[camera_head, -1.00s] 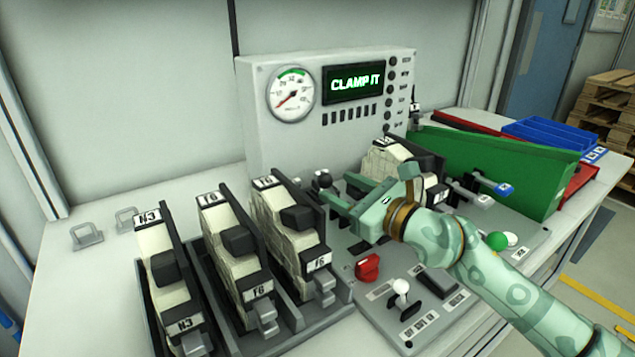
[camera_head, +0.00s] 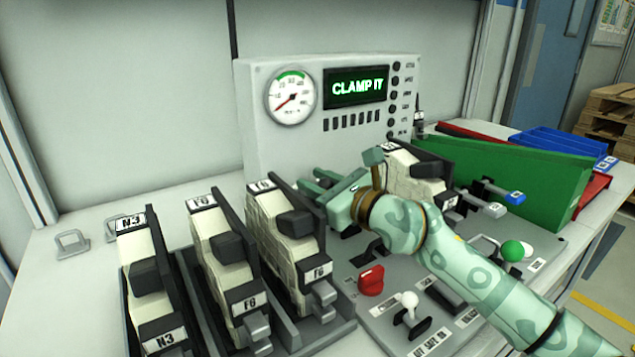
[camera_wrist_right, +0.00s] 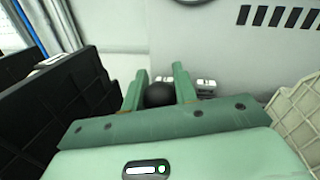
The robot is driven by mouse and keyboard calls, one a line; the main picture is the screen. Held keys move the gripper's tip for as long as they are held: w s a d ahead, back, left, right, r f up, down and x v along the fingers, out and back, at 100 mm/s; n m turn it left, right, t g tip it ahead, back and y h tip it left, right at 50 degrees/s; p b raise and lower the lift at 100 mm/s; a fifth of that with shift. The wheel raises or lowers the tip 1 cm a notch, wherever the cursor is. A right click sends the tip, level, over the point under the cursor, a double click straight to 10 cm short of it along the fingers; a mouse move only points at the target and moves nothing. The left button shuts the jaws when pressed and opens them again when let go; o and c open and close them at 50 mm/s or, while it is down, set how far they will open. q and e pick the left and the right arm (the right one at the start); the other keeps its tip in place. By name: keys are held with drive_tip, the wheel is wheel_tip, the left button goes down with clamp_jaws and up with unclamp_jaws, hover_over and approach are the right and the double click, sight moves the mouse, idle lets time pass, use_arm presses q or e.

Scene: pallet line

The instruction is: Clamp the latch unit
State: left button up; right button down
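A cream and black latch unit (camera_head: 412,178) sits in the fixture on the control plate, right of my right gripper, its lower part partly hidden by my wrist. My right gripper (camera_head: 316,181) reaches toward the panel, between the latch unit and the racked units. In the right wrist view, a round black knob (camera_wrist_right: 158,95) lies between its two parted fingers (camera_wrist_right: 160,85). I cannot tell whether the fingers touch it. My left gripper is not in view.
Several similar units (camera_head: 230,262) labelled N3 and F6 stand in dark racks at left, close beside my right gripper. A red switch (camera_head: 371,280) and a white-knobbed lever (camera_head: 409,302) stand in front. A green bin (camera_head: 510,182) is at right.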

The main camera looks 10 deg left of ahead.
drive_tip(key=shift+w, duration=0.1)
drive_tip(key=shift+w+d+r+m, duration=0.15)
drive_tip(key=shift+w+d+m, duration=0.15)
drive_tip(key=shift+m, duration=0.2)
drive_tip(key=w+d+m, duration=0.1)
drive_tip(key=w+d+m+b, duration=0.1)
drive_tip(key=m, duration=0.1)
drive_tip(key=shift+w+d+r+m+t+y, duration=0.15)
drive_tip(key=shift+r+m+t+y, duration=0.15)
drive_tip(key=shift+r, duration=0.1)
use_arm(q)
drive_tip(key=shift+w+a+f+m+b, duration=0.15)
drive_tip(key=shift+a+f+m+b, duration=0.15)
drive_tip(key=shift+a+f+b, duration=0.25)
use_arm(e)
drive_tip(key=shift+w+d+r, duration=0.1)
drive_tip(key=shift+w+d, duration=0.8)
drive_tip(key=shift+d, duration=0.05)
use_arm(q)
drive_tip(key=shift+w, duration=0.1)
